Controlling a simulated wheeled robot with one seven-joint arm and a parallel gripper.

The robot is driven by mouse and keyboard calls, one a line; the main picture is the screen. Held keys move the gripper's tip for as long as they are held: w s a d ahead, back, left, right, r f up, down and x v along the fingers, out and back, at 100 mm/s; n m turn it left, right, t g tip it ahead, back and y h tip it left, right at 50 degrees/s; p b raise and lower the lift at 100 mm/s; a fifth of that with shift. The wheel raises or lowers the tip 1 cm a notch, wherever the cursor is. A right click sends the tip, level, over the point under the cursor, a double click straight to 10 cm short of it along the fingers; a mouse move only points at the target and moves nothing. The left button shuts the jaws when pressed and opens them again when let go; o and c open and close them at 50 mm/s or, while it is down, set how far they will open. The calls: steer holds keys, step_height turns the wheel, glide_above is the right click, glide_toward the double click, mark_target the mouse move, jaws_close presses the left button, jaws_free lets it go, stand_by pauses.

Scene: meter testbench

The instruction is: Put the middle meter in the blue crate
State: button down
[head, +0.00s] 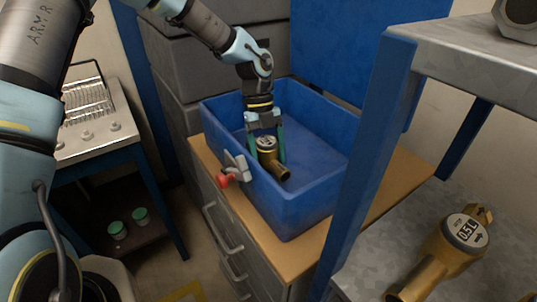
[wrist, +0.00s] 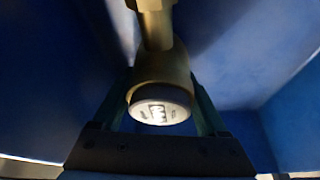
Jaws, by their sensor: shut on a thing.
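The blue crate (head: 318,207) stands open on a wooden-topped cabinet in the head view. My gripper (head: 267,152) points down into the crate and is shut on a brass meter (head: 277,168) with a pale round dial. The meter is inside the crate walls, near the left side. I cannot tell whether it touches the crate floor. In the wrist view the meter (wrist: 160,85) sits between the two fingers, its dial facing the camera, with blue crate walls around.
A blue shelf post (head: 365,150) stands close to the crate's right side. The crate's right half looks empty.

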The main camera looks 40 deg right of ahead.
jaws_free()
steer(key=b+v, duration=0.3)
steer(key=v, duration=0.9)
steer(key=shift+b, duration=0.35)
steer(key=shift+r, duration=0.1)
